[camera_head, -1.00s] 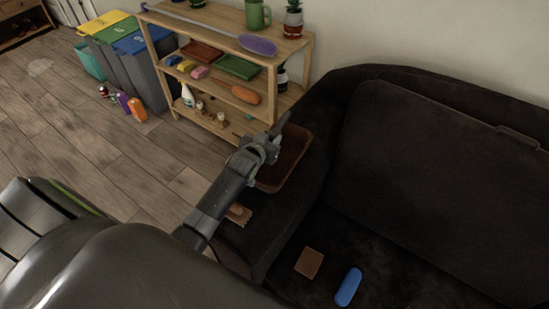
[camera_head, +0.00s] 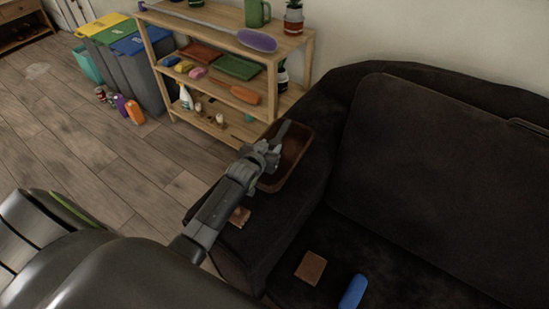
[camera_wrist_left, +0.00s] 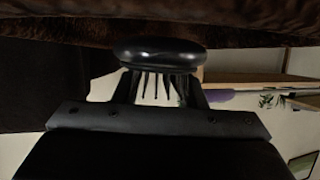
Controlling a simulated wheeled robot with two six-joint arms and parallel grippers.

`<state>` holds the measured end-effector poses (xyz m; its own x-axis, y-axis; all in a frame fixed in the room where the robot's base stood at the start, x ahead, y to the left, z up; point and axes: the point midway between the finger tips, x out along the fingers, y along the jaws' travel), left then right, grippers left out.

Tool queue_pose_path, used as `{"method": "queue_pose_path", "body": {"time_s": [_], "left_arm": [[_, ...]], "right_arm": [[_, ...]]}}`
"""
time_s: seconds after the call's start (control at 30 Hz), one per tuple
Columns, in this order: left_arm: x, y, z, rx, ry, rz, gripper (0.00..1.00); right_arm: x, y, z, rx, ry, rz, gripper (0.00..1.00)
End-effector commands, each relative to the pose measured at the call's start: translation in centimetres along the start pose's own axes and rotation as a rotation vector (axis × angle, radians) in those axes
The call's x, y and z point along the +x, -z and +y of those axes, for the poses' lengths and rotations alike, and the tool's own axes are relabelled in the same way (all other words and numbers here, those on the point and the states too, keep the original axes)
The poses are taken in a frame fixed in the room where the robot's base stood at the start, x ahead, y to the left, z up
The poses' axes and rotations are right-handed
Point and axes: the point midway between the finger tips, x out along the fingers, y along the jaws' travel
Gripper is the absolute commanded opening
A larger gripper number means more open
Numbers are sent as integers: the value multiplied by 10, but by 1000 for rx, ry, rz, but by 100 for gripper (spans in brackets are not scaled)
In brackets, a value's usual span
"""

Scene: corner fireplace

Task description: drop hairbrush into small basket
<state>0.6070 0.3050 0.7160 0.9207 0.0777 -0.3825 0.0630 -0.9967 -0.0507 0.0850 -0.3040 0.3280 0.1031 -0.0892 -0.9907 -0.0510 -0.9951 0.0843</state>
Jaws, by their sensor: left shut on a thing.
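My left gripper (camera_head: 270,150) is shut on the dark hairbrush (camera_head: 283,132). In the head view it is over the left part of the small brown basket (camera_head: 298,160), which sits on the sofa's arm. In the left wrist view the black hairbrush (camera_wrist_left: 158,54) is between the fingers, with its bristles pointing towards the palm. A brown textured surface fills the top of that view, close to the brush; I cannot tell whether they touch. My right gripper is not in view.
The dark sofa (camera_head: 410,190) fills the right. A brown square item (camera_head: 311,268) and a blue item (camera_head: 353,291) lie on its seat. A small tan item (camera_head: 240,216) is on the sofa arm below my arm. A wooden shelf (camera_head: 222,22) with several items stands behind.

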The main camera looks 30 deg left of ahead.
Motion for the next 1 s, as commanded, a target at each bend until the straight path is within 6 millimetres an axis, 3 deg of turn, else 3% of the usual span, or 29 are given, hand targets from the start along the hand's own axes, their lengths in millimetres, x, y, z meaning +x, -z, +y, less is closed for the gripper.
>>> {"method": "queue_pose_path", "body": {"time_s": [0.03,0.07,0.27,0.67,1.0], "left_arm": [[0,1,0,0,0,1,14],[0,1,0,0,0,1,39],[0,0,0,0,0,0,63],[-8,0,0,-1,0,0,63],[-65,0,0,-1,0,-1,63]], "right_arm": [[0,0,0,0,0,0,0],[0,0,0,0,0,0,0],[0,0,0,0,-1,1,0],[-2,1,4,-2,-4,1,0],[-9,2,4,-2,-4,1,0]]}}
